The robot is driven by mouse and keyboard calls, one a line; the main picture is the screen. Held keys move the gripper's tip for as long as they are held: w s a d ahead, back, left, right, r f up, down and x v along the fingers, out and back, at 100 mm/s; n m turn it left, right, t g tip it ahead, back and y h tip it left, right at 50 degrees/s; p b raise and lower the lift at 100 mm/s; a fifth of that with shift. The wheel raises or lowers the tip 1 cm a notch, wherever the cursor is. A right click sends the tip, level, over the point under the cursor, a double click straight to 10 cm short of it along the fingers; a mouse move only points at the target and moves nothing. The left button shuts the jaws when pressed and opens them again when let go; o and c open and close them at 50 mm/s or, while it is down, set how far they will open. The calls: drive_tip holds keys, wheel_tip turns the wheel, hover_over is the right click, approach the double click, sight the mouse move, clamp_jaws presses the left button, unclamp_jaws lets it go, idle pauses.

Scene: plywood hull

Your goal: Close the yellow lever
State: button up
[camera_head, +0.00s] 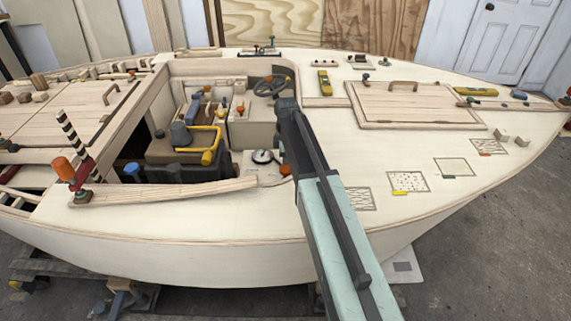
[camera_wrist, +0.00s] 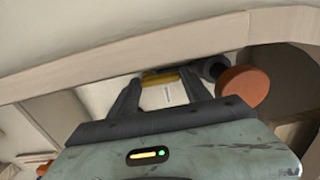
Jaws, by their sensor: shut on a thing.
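In the wrist view, my gripper (camera_wrist: 160,80) has its two dark fingers on either side of a small yellow piece (camera_wrist: 160,77), which looks like the yellow lever. The fingers are shut on it, under the pale wooden edge of an opening. Its far part and pivot are hidden. In the head view my arm reaches over the hull to the right side of the cockpit, and the fingertips and held piece cannot be made out there.
An orange round knob (camera_wrist: 246,86) sits right of the fingers. A wooden rim (camera_wrist: 130,65) crosses above them. In the head view the cockpit holds a yellow bar handle (camera_head: 211,156), a dark steering wheel (camera_head: 268,87) and a round gauge (camera_head: 262,156). The deck at right carries a wooden hatch (camera_head: 420,103).

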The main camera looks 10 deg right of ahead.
drive_tip(key=m, duration=0.4)
drive_tip(key=shift+w+a, duration=0.15)
drive_tip(key=shift+a, duration=0.2)
drive_tip(key=m, duration=0.5)
drive_tip(key=shift+w+a, duration=0.3)
drive_tip(key=m, duration=0.4)
drive_tip(key=shift+w+a+m, duration=0.1)
drive_tip(key=shift+w+m, duration=0.2)
drive_tip(key=shift+w, duration=0.05)
drive_tip(key=shift+w+m, duration=0.2)
drive_tip(key=shift+m, duration=0.85)
drive_tip(key=shift+w+m, duration=0.15)
drive_tip(key=shift+m, duration=0.9)
